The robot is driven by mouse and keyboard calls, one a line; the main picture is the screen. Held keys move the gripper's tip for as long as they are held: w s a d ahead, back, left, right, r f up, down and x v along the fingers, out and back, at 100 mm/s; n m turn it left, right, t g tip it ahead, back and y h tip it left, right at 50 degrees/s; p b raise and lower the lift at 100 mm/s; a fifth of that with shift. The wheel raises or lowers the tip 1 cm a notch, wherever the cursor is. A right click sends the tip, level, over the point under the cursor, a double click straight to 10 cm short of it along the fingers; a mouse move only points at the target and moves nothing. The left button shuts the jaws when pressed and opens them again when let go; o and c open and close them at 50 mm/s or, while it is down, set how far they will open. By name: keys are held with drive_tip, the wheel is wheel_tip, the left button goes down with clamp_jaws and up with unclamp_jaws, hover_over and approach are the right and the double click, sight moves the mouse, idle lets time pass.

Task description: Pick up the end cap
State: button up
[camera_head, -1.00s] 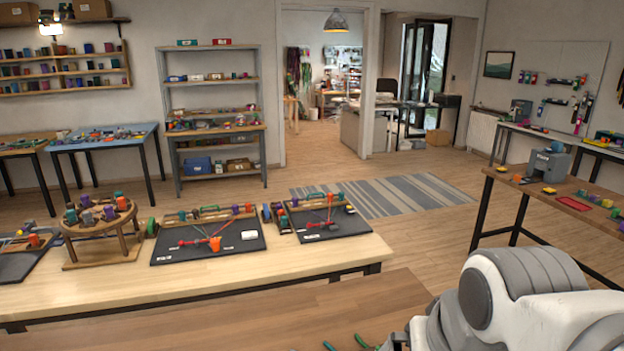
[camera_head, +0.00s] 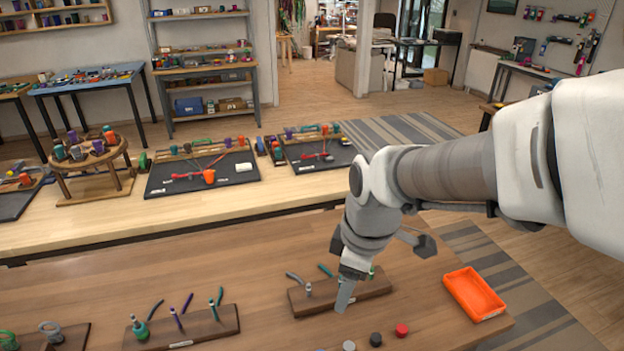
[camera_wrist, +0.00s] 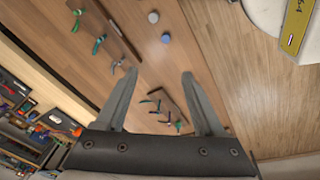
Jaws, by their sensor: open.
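Several small round caps lie near the front edge of the brown bench in the head view: a red one (camera_head: 401,330), a dark one (camera_head: 375,339), a grey one (camera_head: 349,346) and a blue one partly cut off by the frame. I cannot tell which one is the end cap. The wrist view shows a grey disc (camera_wrist: 153,17) and a blue disc (camera_wrist: 165,38) beyond my fingertips. My gripper (camera_wrist: 160,74) is open and empty, with its fingers pointing down at the bench. In the head view it (camera_head: 345,294) overlaps a wooden tool block and stays apart from the caps.
The wooden block (camera_head: 308,307) holds several upright tools close to my gripper. A second block (camera_head: 205,332) stands to its left. An orange tray (camera_head: 473,294) lies at the bench's right end. Bare wood is free between the block and the tray.

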drive_tip(key=a+f+n+b, duration=0.1)
drive_tip(key=f+n, duration=0.1)
drive_tip(key=f, duration=0.5)
drive_tip(key=w+a+f+n+g+b, duration=0.1)
drive_tip(key=f+n, duration=0.2)
drive_tip(key=f, duration=0.4)
drive_tip(key=w+a+f+n+h+b, duration=0.1)
drive_tip(key=a+f+n+b, duration=0.1)
drive_tip(key=f, duration=0.6)
drive_tip(key=shift+w+a+f+g, duration=0.1)
drive_tip(key=shift+w+g, duration=0.1)
drive_tip(key=shift+g, duration=0.1)
drive_tip(key=shift+w+f+b, duration=0.2)
drive_tip(key=shift+f+b, duration=0.35)
drive_tip(key=shift+f, duration=2.2)
clamp_jaws()
